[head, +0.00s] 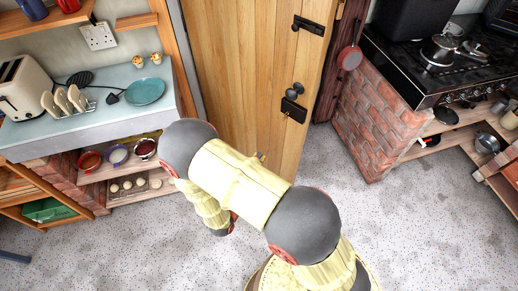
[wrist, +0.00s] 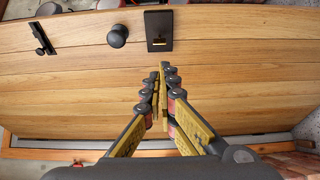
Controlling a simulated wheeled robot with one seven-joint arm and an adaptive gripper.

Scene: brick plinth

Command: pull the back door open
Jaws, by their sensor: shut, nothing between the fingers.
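The back door (head: 235,70) is a tall light-wood plank door at the back of the head view, and it fills much of the wrist view (wrist: 70,90). A round black knob (head: 297,90) sits near its right edge, just above a black plate (head: 292,110); knob (wrist: 117,36) and plate (wrist: 158,30) also show in the wrist view. My gripper (wrist: 164,70) is shut and empty, pointing at the door below the plate in the wrist picture, apart from the knob. In the head view my arm mostly hides it.
A counter (head: 150,70) with a toaster (head: 25,88) and a teal plate (head: 145,91) stands left, with bowls on a shelf below. A brick plinth (head: 380,125) carries a black stove (head: 430,65) at the right. The speckled floor (head: 400,230) is free in front.

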